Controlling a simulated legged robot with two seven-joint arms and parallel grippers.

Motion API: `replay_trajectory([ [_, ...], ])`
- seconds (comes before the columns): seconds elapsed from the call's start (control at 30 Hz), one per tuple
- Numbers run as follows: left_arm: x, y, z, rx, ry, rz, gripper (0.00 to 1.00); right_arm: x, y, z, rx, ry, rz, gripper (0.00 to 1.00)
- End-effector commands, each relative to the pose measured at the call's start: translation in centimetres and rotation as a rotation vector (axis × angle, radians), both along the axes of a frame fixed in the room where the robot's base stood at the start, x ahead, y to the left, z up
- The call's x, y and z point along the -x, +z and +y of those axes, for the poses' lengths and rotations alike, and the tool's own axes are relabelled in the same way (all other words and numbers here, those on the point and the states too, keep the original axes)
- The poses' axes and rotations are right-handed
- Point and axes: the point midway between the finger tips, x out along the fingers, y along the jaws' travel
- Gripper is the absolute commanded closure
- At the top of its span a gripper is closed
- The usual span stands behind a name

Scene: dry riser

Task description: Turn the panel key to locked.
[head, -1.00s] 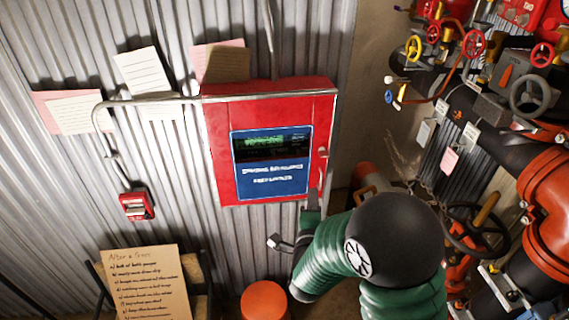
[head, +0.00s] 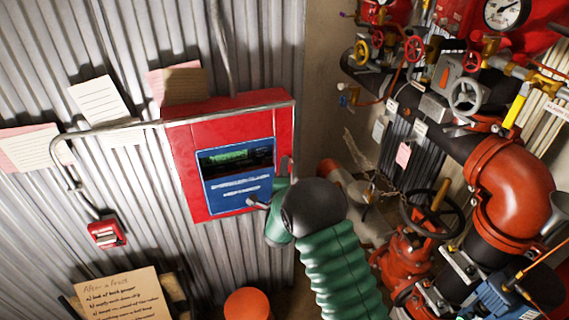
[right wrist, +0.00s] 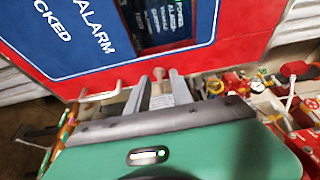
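The red alarm panel (head: 182,160) hangs on the corrugated wall, with a blue plate (head: 225,192) and a dark screen with green text (head: 235,159). In the right wrist view the panel (right wrist: 240,45) fills the top. A small key with a rounded head (right wrist: 158,75) stands at the panel's lower edge there. My right gripper (right wrist: 160,82) is open, with one finger on each side of the key and a gap visible. In the head view my right gripper (head: 287,168) is at the panel's right edge and hides the key. Which way the key is turned is unclear. My left gripper is out of view.
A metal conduit (head: 150,124) crosses the panel's top and runs down to a small red box (head: 107,233). Red pipes and valves (head: 515,180) crowd the right side. An orange stool (head: 248,303) and a handwritten board (head: 118,297) stand below.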

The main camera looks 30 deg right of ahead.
Motion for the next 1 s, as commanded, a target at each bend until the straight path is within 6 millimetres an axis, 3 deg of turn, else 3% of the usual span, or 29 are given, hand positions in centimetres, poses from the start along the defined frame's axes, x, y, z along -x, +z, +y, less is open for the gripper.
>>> replay_trajectory([
  [0.33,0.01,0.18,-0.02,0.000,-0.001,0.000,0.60,-0.58,-0.19,-0.83,-0.001,-0.002,0.002,0.74],
  [0.53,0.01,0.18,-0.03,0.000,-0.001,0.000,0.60,-0.55,-0.12,-0.55,0.000,-0.002,0.001,1.00],
  [1.0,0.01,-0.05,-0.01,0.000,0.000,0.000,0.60,-0.79,-0.46,-0.09,0.003,0.008,0.007,1.00],
])
